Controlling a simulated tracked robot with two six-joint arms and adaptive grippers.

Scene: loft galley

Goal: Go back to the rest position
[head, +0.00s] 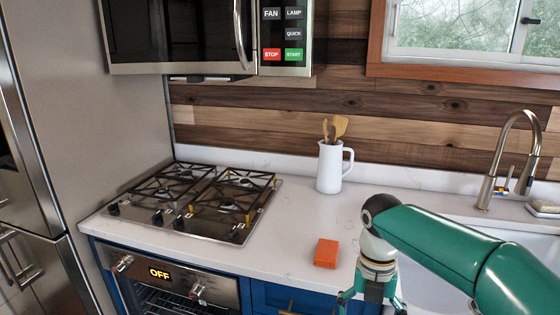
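My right arm comes in from the right in the head view, over the sink side of the counter. Its gripper (372,306) points down at the bottom edge of the view, to the right of an orange block. The fingertips are cut off by the frame, so whether it is open or shut does not show. No object shows in the visible part of it. My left arm and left gripper are not in view.
An orange block (326,253) lies near the counter's (290,225) front edge. A white jug (331,168) with wooden utensils stands at the back. A gas hob (190,212) is at left, a faucet (500,165) at right. A microwave (185,35) hangs above. Mid-counter is mostly clear.

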